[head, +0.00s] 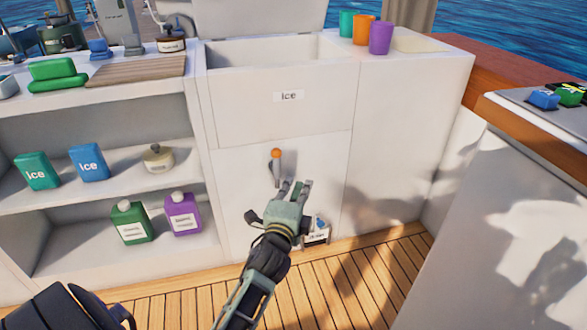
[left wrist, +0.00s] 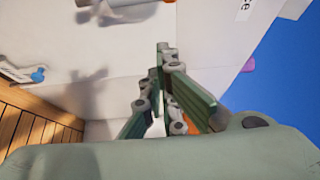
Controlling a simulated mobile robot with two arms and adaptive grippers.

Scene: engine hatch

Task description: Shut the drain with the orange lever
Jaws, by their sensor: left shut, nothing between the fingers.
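The orange lever (head: 277,154) is on the white front panel below the ice bin, in the head view. Its orange knob is at the top and its grey shaft points down, roughly upright. A grey rod-like part shows at that view's top edge, cut off. A small labelled fitting with a blue part (head: 318,233) is low on the panel, partly behind my gripper. My right gripper is out of view.
The open ice bin (head: 283,97) is above the lever. Shelves with ice packs (head: 89,162) and bottles (head: 183,214) stand to the left. Several cups (head: 361,30) are on the top right. A white block (head: 500,230) borders the deck on the right.

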